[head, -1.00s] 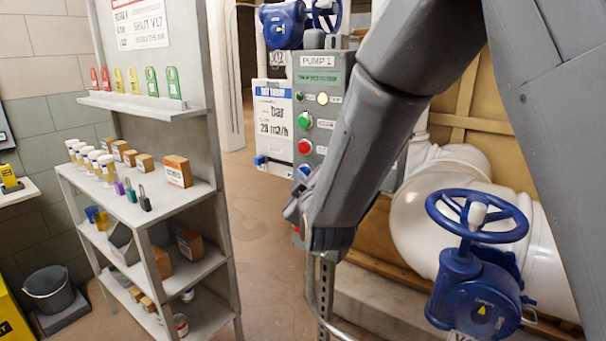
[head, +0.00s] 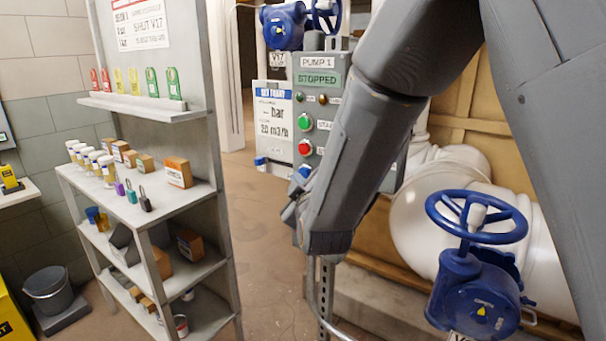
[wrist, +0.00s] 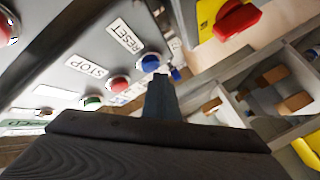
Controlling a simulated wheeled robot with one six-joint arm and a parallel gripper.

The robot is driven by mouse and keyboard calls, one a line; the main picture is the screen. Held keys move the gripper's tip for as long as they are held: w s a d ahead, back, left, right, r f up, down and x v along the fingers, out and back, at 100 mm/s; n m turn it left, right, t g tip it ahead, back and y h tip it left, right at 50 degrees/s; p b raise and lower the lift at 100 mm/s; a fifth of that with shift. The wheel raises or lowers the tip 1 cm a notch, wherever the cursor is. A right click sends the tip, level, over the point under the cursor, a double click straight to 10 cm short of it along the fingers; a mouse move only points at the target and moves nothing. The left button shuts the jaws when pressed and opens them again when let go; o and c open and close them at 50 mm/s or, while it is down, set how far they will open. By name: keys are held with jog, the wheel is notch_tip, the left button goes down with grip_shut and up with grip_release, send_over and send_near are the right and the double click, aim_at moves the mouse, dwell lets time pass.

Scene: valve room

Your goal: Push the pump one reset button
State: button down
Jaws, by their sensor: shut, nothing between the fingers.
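The pump one panel (head: 318,115) is grey and labelled PUMP 1. Its green display (head: 318,82) reads STOPPED, and the small lamps under it look dark. Below are a green start button (head: 305,122), a red stop button (head: 305,147) and the blue reset button (head: 305,172), partly hidden by my arm. In the wrist view the blue reset button (wrist: 151,62) stands by the RESET label, just beyond the tip of my gripper (wrist: 160,80). My gripper is shut and empty. A gap seems to show between tip and button, though contact is hard to judge.
A blue handwheel valve (head: 477,217) on white pipes is at right. A grey shelf (head: 190,205) with boxes and padlocks stands left. Open floor lies between shelf and panel.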

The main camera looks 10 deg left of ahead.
jog(key=shift+s+a, duration=0.1)
jog(key=shift+s, duration=0.1)
jog(key=s, duration=0.1)
jog(key=s+a+p, duration=0.1)
jog(key=s, duration=0.1)
jog(key=s+a, duration=0.1)
jog(key=shift+s, duration=0.35)
dwell(0.3)
jog(key=shift+d, duration=0.1)
dwell(0.4)
